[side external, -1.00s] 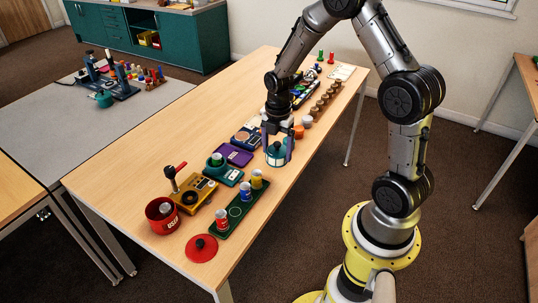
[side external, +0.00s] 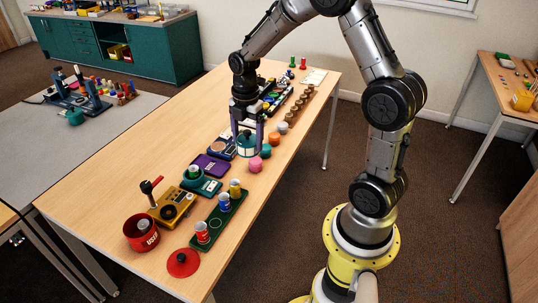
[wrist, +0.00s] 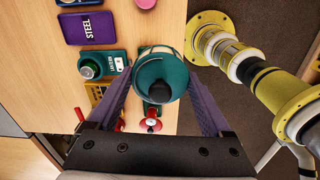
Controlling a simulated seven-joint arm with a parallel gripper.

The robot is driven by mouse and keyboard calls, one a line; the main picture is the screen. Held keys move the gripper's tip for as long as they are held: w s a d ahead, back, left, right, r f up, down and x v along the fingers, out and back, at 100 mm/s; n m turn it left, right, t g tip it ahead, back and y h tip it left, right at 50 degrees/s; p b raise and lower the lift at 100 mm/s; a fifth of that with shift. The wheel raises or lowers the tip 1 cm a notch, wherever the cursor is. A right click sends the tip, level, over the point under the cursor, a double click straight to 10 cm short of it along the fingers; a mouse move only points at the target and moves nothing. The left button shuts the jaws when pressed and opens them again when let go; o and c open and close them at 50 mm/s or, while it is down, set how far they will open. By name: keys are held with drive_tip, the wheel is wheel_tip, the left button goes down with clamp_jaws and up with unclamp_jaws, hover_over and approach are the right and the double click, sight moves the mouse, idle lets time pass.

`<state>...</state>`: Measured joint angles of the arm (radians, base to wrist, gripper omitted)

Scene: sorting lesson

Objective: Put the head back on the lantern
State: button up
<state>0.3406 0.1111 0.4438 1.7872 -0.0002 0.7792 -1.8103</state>
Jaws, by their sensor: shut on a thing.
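My gripper (side external: 247,130) is shut on the lantern head, a round teal piece with a pale band (side external: 247,147). It holds the head over the right side of the table, beside a pink disc. In the wrist view the head (wrist: 165,70) sits between the two purple fingers (wrist: 160,95), its dark knob towards me. A teal base (side external: 203,184) with a round socket, which looks like the lantern's body, stands on the table nearer the camera. A green-topped cylinder (side external: 194,172) stands in it. It also shows in the wrist view (wrist: 115,65), left of the head and apart from it.
A purple STEEL box (side external: 209,166) lies beyond the teal base, and a yellow box (side external: 172,208) with a red lever before it. A green tray (side external: 214,225) holds red, blue and yellow cans. A red pot (side external: 141,233) and red lid (side external: 183,263) lie nearest. Left table side is clear.

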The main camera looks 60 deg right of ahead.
drive_tip(key=w+a, duration=0.1)
drive_tip(key=w, duration=1.2)
drive_tip(key=n, duration=0.1)
hover_over(192, 167)
wheel_tip(192, 167, down, 5)
drive_tip(key=shift+w+f, duration=0.1)
drive_tip(key=shift+w, duration=0.05)
drive_tip(key=shift+f, duration=3.2)
drive_tip(key=shift+f, duration=0.15)
drive_tip(key=o, duration=1.2)
drive_tip(key=shift+c, duration=0.2)
